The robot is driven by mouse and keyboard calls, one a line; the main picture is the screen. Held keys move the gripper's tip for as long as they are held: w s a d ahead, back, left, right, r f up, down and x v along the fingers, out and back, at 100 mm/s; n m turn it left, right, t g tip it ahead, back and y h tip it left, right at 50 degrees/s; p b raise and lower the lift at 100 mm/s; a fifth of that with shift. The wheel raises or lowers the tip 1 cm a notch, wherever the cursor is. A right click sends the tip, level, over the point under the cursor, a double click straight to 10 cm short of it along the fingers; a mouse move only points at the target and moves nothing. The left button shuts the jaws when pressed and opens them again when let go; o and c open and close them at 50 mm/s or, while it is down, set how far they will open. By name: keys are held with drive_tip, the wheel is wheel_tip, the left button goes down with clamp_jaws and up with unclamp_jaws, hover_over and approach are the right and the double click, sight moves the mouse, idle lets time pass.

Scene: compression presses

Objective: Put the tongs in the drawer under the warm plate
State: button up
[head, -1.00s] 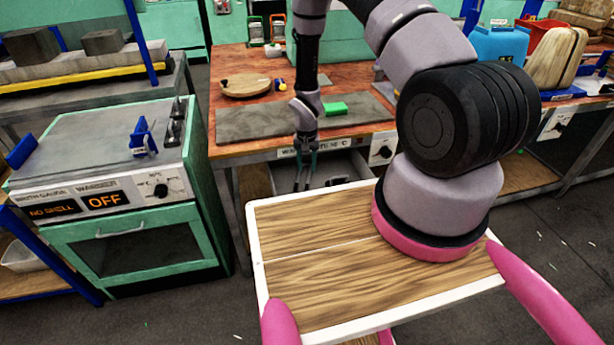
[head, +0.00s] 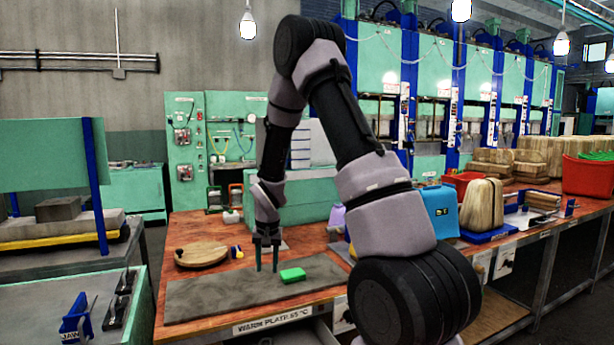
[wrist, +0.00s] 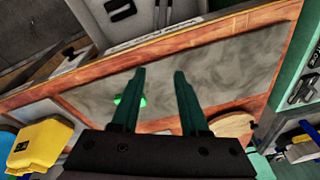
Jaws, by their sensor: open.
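My gripper (head: 267,268) is open, with its two green fingers pointing down above the grey warm plate (head: 200,300). In the wrist view the gap between the fingers (wrist: 158,92) is empty and shows the plate (wrist: 215,75). A label reading "WARM PLATE 65 °C" (head: 272,322) is on the bench front. The drawer below it is mostly cut off by the bottom of the head view, so its inside is hidden. I cannot make out the tongs in either current view.
A green block (head: 292,274) lies on the plate beside the fingers. A round wooden board (head: 202,254) is at the back left of the bench. A blue container (head: 440,210) and a tan sack-like block (head: 482,207) stand to the right.

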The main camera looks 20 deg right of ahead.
drive_tip(key=s+d+r+t, duration=0.1)
drive_tip(key=s+r, duration=0.3)
drive_tip(key=r, duration=0.7)
drive_tip(key=s+d+r+t, duration=0.1)
drive_tip(key=s+r, duration=0.4)
drive_tip(key=r, duration=0.6)
drive_tip(key=s+r+t+y, duration=0.1)
drive_tip(key=s+r, duration=0.4)
drive_tip(key=s, duration=0.3)
drive_tip(key=s+r+t+y, duration=0.1)
drive_tip(key=s+r+t, duration=0.1)
drive_tip(key=s+r, duration=0.4)
drive_tip(key=s, duration=0.3)
drive_tip(key=shift+s+a+r+n, duration=0.15)
drive_tip(key=shift+s+r+n, duration=0.05)
drive_tip(key=shift+s+n, duration=0.1)
